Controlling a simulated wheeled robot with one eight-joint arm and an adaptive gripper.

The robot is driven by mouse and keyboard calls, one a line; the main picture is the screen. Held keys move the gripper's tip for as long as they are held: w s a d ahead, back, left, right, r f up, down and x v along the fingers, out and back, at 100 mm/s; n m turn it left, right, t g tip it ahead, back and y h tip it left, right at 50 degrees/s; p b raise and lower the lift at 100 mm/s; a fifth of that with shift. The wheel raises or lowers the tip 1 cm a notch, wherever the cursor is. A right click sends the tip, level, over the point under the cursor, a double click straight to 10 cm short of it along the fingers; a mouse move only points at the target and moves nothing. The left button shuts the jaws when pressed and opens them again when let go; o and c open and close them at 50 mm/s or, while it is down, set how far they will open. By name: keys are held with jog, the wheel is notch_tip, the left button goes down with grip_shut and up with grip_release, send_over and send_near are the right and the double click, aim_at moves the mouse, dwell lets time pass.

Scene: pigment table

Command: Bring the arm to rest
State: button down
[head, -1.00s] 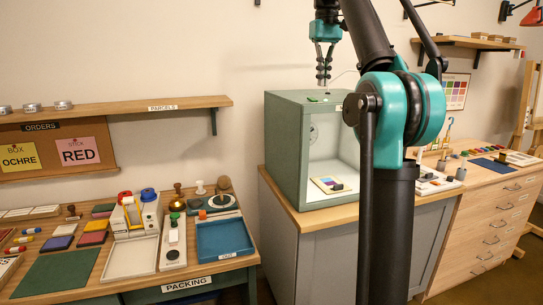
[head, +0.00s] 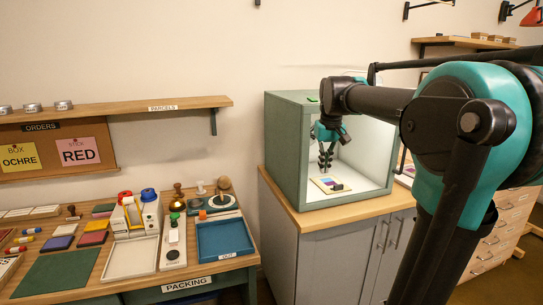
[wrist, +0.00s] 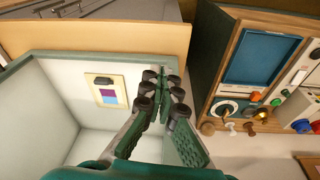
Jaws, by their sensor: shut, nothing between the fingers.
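My gripper (head: 325,163) hangs fingers-down at the open front of the green booth (head: 284,150). Its fingers are shut and empty. In the wrist view my gripper (wrist: 160,88) shows over the booth's edge, with the pale interior (wrist: 60,115) to the left. I cannot tell how far inside the opening the fingers are. My arm reaches in from the right, its forearm about level. A small card with coloured patches (head: 328,185) lies on the booth floor, below the fingers, and also shows in the wrist view (wrist: 106,91).
The booth stands on a wood-topped grey cabinet (head: 330,250). The packing table (head: 215,270) at left holds a blue tray (head: 224,238), a white tray (head: 130,259) and several stamps and pigments. A parcels shelf (head: 120,108) hangs above it. Drawers (head: 497,235) stand at right.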

jog(key=s+d+f+t, duration=0.1)
jog(key=s+f, duration=1)
jog(key=f, duration=0.3)
jog(key=s+d+f+m+t, duration=0.1)
jog(key=s+f, duration=1)
jog(key=f, duration=0.4)
jog(key=shift+s+m, duration=0.3)
jog(key=shift+s, duration=0.05)
